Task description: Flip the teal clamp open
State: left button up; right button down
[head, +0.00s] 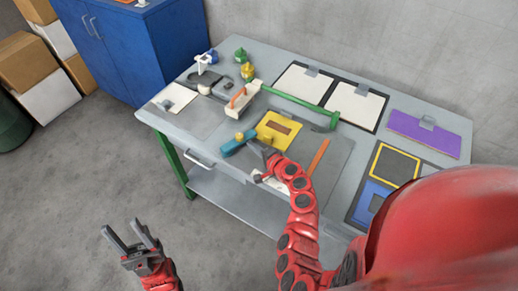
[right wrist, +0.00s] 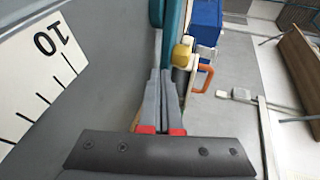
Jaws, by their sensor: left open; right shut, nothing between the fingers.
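The teal clamp (head: 231,148) sits near the front edge of the grey workbench, with a yellow knob (head: 239,136) on it. In the right wrist view the teal clamp (right wrist: 174,30) is at the top, just beyond my fingertips, with its yellow knob (right wrist: 182,51) to the right. My right gripper (head: 262,153) is shut and empty, close to the right end of the clamp in the head view. It shows in the wrist view (right wrist: 161,74); I cannot tell whether it touches the clamp. My left gripper (head: 128,232) is open and empty, away from the bench over the floor.
A block with an orange handle (head: 240,98) and a green bar (head: 300,102) lie behind the clamp. A yellow plate (head: 268,122) is close by to the right. A white ruler card (right wrist: 35,70) lies at the left in the wrist view. The floor left of the bench (head: 110,170) is clear.

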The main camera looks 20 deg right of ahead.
aim_at(250, 138)
jog(key=shift+w, duration=0.35)
jog(key=n+y+b, duration=0.1)
jog(key=b, duration=0.1)
jog(key=w+n+y+b, duration=0.1)
jog(key=b, duration=0.1)
jog(key=w+g+y+b, duration=0.1)
jog(key=b, duration=0.2)
jog(key=shift+w+d+f+n, duration=0.25)
jog(key=shift+f+n, duration=0.15)
jog(key=shift+w+r+y+b, duration=0.1)
jog(key=shift+w+y+b, duration=0.15)
jog(key=shift+y+b, duration=0.1)
jog(key=shift+w+a+r, duration=0.15)
jog(key=shift+w+r, duration=0.1)
jog(key=shift+w, duration=0.05)
jog(key=shift+s+g, duration=0.1)
jog(key=shift+g, duration=0.2)
